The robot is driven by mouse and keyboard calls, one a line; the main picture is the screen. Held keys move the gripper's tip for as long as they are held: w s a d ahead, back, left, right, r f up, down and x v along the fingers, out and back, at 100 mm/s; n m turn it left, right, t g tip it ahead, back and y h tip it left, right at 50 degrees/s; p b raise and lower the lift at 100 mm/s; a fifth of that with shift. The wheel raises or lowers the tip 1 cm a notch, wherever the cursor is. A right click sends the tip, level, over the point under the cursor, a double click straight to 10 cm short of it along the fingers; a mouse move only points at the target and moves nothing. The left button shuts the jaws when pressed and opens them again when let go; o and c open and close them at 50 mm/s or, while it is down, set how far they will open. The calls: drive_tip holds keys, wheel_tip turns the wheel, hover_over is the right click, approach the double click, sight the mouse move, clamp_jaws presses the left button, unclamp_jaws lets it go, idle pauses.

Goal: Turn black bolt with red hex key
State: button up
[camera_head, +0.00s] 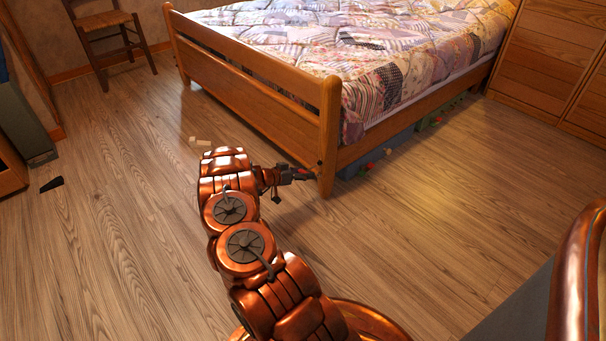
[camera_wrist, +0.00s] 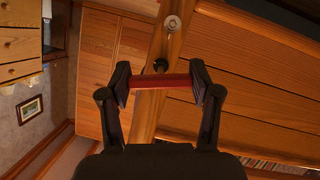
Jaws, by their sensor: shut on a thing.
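My gripper (camera_wrist: 162,85) is shut on the red hex key (camera_wrist: 160,81), which spans between its two black fingers in the wrist view. The black bolt (camera_wrist: 160,65) sits in the bed's wooden post (camera_wrist: 148,110), just beyond the key in the picture. I cannot tell whether the key's tip is in the bolt or apart from it. In the head view my gripper (camera_head: 298,174) is beside the near corner post (camera_head: 328,140) of the bed. The key and bolt are too small there to make out clearly.
A silver bolt (camera_wrist: 172,23) is in the same post. The bed (camera_head: 340,60) has a patchwork quilt, with blue bins (camera_head: 385,150) under it. A chair (camera_head: 105,25) stands at the back left. A small black thing (camera_head: 52,184) lies on the floor. Open floor (camera_head: 120,250) lies left of my arm.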

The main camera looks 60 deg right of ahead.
drive_tip(key=shift+s+d, duration=0.25)
drive_tip(key=shift+d, duration=0.55)
drive_tip(key=shift+a+m+t+h, duration=0.1)
drive_tip(key=shift+m+t+h, duration=0.2)
drive_tip(key=shift+m+t, duration=1.25)
drive_tip(key=m+t, duration=0.1)
drive_tip(key=m, duration=0.1)
drive_tip(key=shift+m+h, duration=0.35)
drive_tip(key=shift+h, duration=0.05)
drive_tip(key=m+t, duration=0.1)
drive_tip(key=m, duration=0.1)
drive_tip(key=shift+m+h, duration=0.3)
drive_tip(key=shift+h, duration=0.1)
drive_tip(key=m+t, duration=0.1)
drive_tip(key=m, duration=0.1)
drive_tip(key=m+h, duration=0.1)
drive_tip(key=m, duration=0.1)
drive_tip(key=shift+t+h, duration=0.3)
drive_tip(key=shift+t, duration=0.05)
drive_tip(key=shift+n, duration=0.6)
drive_tip(key=shift+a, duration=0.15)
